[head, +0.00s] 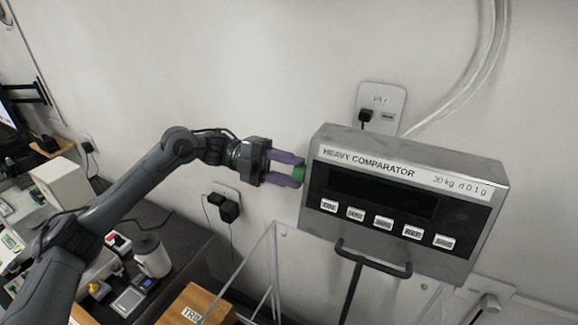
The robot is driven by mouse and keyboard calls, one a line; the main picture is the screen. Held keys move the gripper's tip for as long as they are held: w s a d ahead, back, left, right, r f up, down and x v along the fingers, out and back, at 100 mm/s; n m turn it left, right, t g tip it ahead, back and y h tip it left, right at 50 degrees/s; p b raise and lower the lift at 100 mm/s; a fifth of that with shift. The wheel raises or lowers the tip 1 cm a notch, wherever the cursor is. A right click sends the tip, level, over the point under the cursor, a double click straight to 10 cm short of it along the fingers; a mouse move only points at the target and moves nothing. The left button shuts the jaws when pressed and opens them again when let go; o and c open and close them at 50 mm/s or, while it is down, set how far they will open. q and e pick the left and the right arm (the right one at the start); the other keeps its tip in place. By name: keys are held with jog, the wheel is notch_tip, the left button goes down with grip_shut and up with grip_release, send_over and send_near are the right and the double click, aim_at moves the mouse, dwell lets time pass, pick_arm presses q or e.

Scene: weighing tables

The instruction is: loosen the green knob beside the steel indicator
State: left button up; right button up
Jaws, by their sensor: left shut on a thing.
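The steel indicator (330,235) is a grey metal box labelled "HEAVY COMPARATOR", with a dark display and a row of buttons, at the right in the head view. The green knob (299,174) sits at its left side. My left gripper (298,171) reaches in from the left with purple fingers and is shut on the green knob. The fingers cover part of the knob. My right gripper is not in view.
A wall socket with a plug (381,108) is behind the indicator, with pale cables above it. A black handle (373,258) stands below the indicator. Weighing gear and a white cylinder (151,256) stand on the dark table at lower left. A wooden box (190,304) is at the bottom.

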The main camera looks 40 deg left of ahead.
pick_arm(q)
jog(key=shift+n+p, duration=0.8)
jog(key=shift+n, duration=1.4)
jog(key=o, duration=1.1)
jog(key=shift+c, duration=0.2)
jog(key=shift+a, duration=0.1)
jog(key=b+v, duration=0.1)
jog(key=v, duration=0.9)
jog(key=shift+a+b, duration=0.3)
jog(key=shift+b, duration=0.05)
jog(key=shift+s, duration=0.1)
